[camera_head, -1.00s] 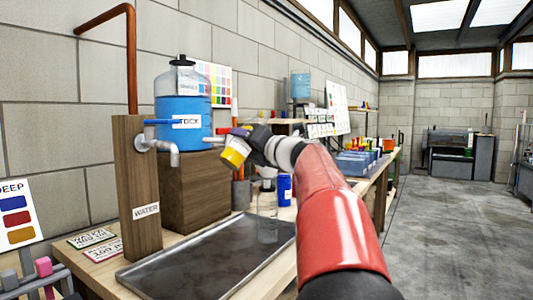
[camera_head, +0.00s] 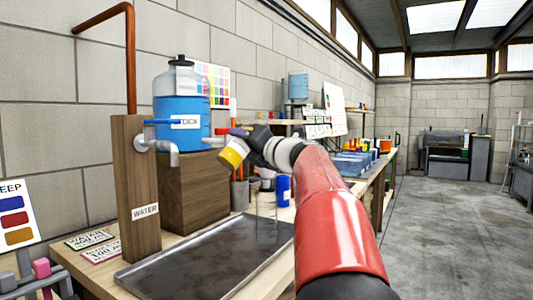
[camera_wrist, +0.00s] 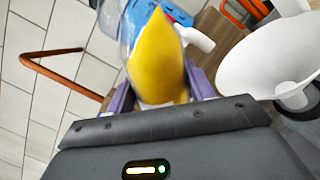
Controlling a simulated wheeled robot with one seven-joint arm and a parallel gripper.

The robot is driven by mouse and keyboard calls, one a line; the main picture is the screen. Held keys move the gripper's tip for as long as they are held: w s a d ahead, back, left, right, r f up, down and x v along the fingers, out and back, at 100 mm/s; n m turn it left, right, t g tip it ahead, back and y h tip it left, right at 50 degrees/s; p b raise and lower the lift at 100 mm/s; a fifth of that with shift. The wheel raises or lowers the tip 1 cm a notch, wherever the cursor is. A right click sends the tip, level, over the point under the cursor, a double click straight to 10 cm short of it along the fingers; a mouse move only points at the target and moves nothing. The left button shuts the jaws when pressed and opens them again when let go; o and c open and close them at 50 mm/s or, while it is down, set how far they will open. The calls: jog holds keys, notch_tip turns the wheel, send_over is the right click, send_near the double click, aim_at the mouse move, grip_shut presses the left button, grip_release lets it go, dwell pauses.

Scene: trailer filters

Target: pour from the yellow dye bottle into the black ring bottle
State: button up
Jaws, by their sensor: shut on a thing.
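My gripper (camera_head: 243,145) is shut on the yellow dye bottle (camera_head: 233,153) and holds it tilted in the air, left of and above a clear bottle (camera_head: 267,207). In the wrist view the yellow bottle (camera_wrist: 158,60) lies between the purple fingers, with yellow filling visible through its clear wall. The clear bottle stands upright at the back right of the metal tray. It has a dark band near its top, which fits the black ring bottle. A white funnel (camera_wrist: 268,62) shows right of the yellow bottle in the wrist view. My arm partly hides the clear bottle's top. No stream of dye is visible.
The metal tray (camera_head: 170,277) is otherwise bare. A wooden post (camera_head: 135,185) with a tap and a blue stock jug (camera_head: 182,105) on a wooden block stand at the left. A blue container (camera_head: 284,190) stands behind the tray on the right.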

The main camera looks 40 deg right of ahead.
jog(key=shift+a+f+m+b, duration=0.3)
jog(key=shift+m+b, duration=0.25)
jog(key=shift+m, duration=0.35)
dwell(1.4)
